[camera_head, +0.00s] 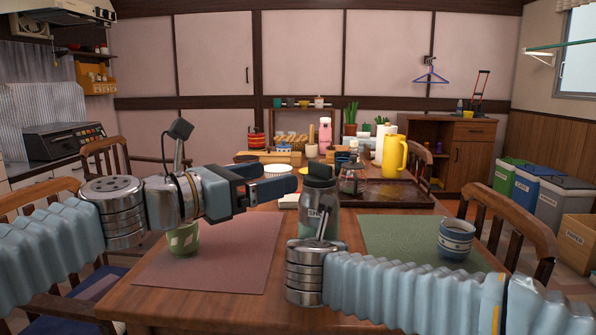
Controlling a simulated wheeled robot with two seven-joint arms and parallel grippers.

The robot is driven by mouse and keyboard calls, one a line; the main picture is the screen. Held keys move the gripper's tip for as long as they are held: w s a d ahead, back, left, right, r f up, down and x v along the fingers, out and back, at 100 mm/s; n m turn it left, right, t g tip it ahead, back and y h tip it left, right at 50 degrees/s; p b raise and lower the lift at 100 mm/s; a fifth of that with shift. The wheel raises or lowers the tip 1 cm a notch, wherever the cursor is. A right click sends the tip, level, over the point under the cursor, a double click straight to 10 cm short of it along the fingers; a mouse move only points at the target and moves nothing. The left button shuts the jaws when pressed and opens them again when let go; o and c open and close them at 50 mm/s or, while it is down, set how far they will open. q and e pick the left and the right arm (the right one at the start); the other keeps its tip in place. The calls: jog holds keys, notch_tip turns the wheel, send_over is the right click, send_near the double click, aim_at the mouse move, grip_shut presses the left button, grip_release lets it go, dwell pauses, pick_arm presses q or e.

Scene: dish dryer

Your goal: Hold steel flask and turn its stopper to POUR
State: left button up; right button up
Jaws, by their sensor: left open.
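A bottle-shaped flask (312,205) with a dark top (318,172) and a greyish body stands upright near the middle of the table; I take it for the steel flask. The markings on its stopper are too small to read. My left gripper (284,180) is open, just left of the flask's upper part, with its fingers pointing right towards it. I see no contact. My right arm comes in from the right and its wrist covers the flask's lower part.
A green patterned cup (183,239) stands on the pink mat (235,262). A striped cup (455,240) stands on the green mat (395,235). A lantern (351,180), a dark tray (405,195) and a yellow jug (394,158) are behind. Chairs flank the table.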

aim_at(318, 167)
pick_arm(q)
jog(key=x, duration=1.2)
jog(key=c, duration=1)
jog(key=shift+d+f+n+t+y, duration=0.1)
jog(key=shift+n+t+y, duration=0.3)
jog(key=shift+t+y, duration=0.2)
jog(key=shift+n+t+y, duration=0.3)
jog(key=o, duration=1)
